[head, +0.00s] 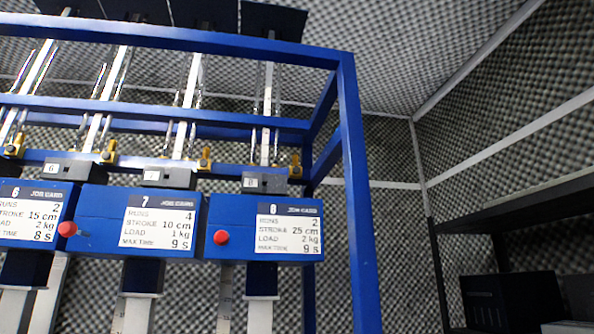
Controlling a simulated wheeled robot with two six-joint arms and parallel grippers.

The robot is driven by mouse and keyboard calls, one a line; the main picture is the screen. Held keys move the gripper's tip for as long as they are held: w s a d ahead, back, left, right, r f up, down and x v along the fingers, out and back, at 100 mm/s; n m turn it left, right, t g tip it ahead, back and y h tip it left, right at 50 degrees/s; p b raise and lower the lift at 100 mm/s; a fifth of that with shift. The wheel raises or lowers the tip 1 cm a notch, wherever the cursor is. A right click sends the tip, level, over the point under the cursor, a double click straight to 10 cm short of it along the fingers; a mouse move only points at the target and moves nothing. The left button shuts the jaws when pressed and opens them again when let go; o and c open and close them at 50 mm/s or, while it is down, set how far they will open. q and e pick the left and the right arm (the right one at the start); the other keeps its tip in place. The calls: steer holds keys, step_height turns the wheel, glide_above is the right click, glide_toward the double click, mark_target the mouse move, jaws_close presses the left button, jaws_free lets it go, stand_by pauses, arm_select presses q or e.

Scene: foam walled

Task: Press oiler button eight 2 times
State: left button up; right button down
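The blue box of station eight (236,214) hangs at the right end of a row on a blue frame. Its red button (221,237) is a round knob at the left of the box front. Its white job card (288,230) seems to read 8, runs 2, stroke 25 cm, load 2 kg, max time 9 s. A dark tag block (264,184) that seems to be marked 8 sits on top of the box. Neither of my grippers is in view.
Box seven (111,212), with its own red button (67,229), is just to the left. Part of card six (30,213) shows at the left edge. A blue frame post (357,210) stands right of box eight. A dark shelf (440,275) stands at the far right.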

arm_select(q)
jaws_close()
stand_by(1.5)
